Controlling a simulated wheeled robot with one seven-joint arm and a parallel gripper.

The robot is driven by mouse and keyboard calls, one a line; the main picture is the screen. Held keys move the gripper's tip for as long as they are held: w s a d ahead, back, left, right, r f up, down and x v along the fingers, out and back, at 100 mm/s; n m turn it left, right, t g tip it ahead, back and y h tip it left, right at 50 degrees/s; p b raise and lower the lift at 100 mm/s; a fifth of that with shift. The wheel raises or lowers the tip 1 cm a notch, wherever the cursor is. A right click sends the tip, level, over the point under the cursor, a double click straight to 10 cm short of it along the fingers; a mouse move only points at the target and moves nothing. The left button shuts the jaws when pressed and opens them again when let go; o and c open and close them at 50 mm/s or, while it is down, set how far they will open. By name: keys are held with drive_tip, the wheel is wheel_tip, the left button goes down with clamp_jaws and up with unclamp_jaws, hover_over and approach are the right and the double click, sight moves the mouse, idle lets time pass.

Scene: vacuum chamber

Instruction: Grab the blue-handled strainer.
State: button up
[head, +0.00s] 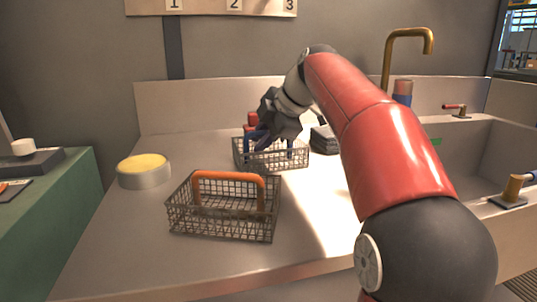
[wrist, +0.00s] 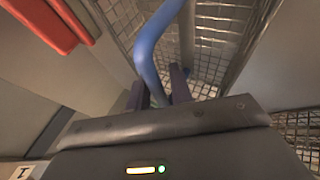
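The blue-handled strainer is a wire-mesh basket (head: 272,161) at the back of the white counter in the head view. Its blue handle (wrist: 150,48) runs down between my fingers in the wrist view, with mesh behind it. My gripper (wrist: 160,88) is down at this handle, one dark finger on each side. I cannot tell whether the fingers press on the handle or stand slightly apart from it. In the head view my wrist hides the middle of the handle and the fingertips.
A similar wire basket with an orange handle (head: 228,177) stands nearer on the counter. A round tin with a yellow top (head: 143,171) is to the left. A red object (head: 251,120) and a dark stack (head: 325,139) are close to the strainer. The sink (head: 462,150) is right.

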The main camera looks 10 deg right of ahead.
drive_tip(key=shift+c, duration=0.2)
clamp_jaws()
